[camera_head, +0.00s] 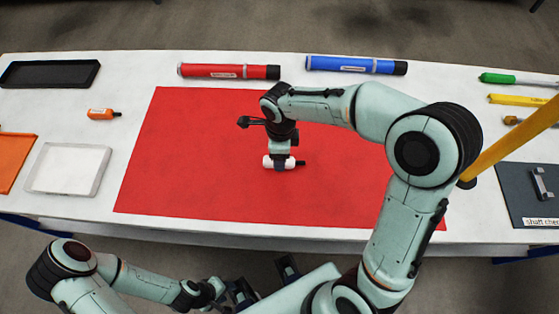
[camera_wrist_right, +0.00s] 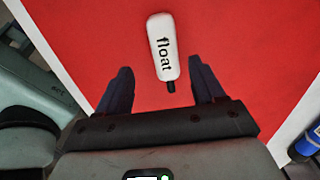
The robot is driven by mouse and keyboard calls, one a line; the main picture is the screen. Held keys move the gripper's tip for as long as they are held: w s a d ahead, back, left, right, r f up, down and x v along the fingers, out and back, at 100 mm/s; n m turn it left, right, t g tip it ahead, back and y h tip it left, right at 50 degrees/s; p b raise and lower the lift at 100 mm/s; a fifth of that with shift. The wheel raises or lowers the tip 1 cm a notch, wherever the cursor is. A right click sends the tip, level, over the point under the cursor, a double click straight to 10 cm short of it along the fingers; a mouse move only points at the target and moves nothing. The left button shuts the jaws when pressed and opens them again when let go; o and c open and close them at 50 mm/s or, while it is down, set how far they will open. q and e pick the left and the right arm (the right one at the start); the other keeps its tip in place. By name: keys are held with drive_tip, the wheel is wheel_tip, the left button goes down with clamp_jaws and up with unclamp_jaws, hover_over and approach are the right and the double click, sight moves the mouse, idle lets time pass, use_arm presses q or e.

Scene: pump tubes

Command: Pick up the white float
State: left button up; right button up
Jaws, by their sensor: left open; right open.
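The white float (camera_head: 268,162) lies on the red mat (camera_head: 185,165), near its middle, with its black tip pointing right. In the right wrist view the float (camera_wrist_right: 162,48) shows its "float" label, and its black tip points toward my gripper. My right gripper (camera_wrist_right: 160,66) is open, fingers pointing down at the mat. The float's lower part and tip lie between the two fingers in that view; no contact shows. In the head view the right wrist hides part of the float. My left gripper (camera_head: 263,280) is open and empty in front of the table's near edge.
A red tube (camera_head: 228,71) and a blue tube (camera_head: 355,65) lie behind the mat. An orange bottle (camera_head: 103,114), a clear-white tray (camera_head: 68,168), an orange tray (camera_head: 14,160) and a black tray (camera_head: 48,74) are left. Tools and a dark panel (camera_head: 520,195) are right.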

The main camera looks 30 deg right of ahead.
sight(267, 162)
drive_tip(key=f, duration=0.5)
drive_tip(key=shift+w+d+f, duration=0.1)
drive_tip(key=shift+w+d, duration=0.05)
drive_tip(key=shift+w, duration=0.2)
drive_tip(key=c, duration=1.1)
